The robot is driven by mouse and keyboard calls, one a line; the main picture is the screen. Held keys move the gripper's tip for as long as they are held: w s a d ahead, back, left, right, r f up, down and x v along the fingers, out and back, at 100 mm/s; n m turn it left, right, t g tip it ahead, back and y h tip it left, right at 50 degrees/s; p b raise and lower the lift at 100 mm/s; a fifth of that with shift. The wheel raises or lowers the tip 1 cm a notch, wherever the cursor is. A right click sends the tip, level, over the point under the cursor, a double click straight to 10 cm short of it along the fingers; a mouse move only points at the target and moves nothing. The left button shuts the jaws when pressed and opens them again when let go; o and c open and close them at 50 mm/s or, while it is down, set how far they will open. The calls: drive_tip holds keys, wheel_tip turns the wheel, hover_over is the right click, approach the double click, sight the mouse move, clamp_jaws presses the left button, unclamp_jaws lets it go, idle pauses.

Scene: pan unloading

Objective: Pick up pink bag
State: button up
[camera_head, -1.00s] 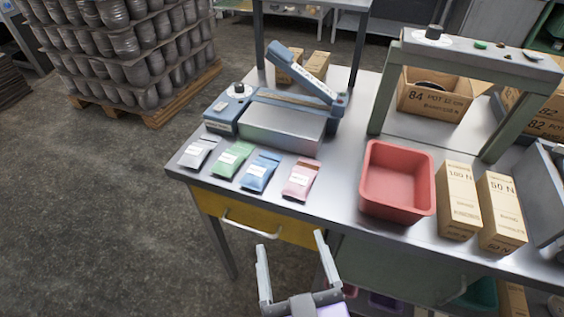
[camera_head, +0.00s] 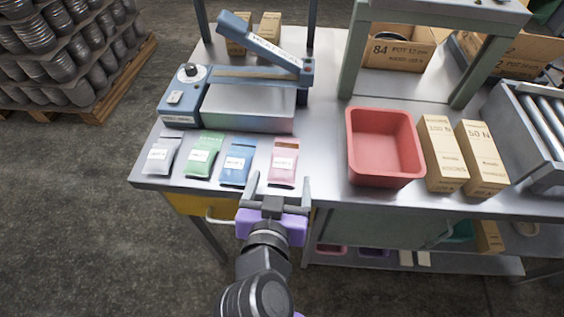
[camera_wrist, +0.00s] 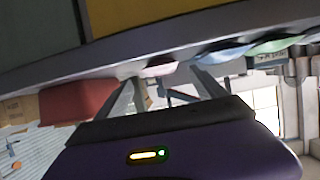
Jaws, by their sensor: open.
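The pink bag (camera_head: 284,163) lies flat on the metal table near its front edge, with a white label on it. It is the rightmost in a row of bags. My gripper (camera_head: 279,187) is open and empty at the table's front edge, just in front of the pink bag, with its fingers pointing toward it. In the wrist view the picture is upside down; the open fingers (camera_wrist: 165,95) reach toward the pink bag (camera_wrist: 160,67), which shows small at the table edge. I cannot tell the exact height of the fingers above the table.
A blue bag (camera_head: 237,162), a green bag (camera_head: 203,155) and a grey bag (camera_head: 161,155) lie to the left. A sealing machine (camera_head: 180,100) stands behind them. A red bin (camera_head: 385,178) and two tan cartons (camera_head: 443,155) are to the right. A yellow drawer (camera_head: 185,203) is below the tabletop.

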sight(281, 172)
drive_tip(key=x, duration=0.4)
drive_tip(key=shift+a+p, duration=0.2)
drive_tip(key=shift+p, duration=0.1)
drive_tip(key=shift+c, duration=0.2)
drive_tip(key=c, duration=1.4)
drive_tip(key=shift+c, duration=0.5)
drive_tip(key=shift+r, duration=0.15)
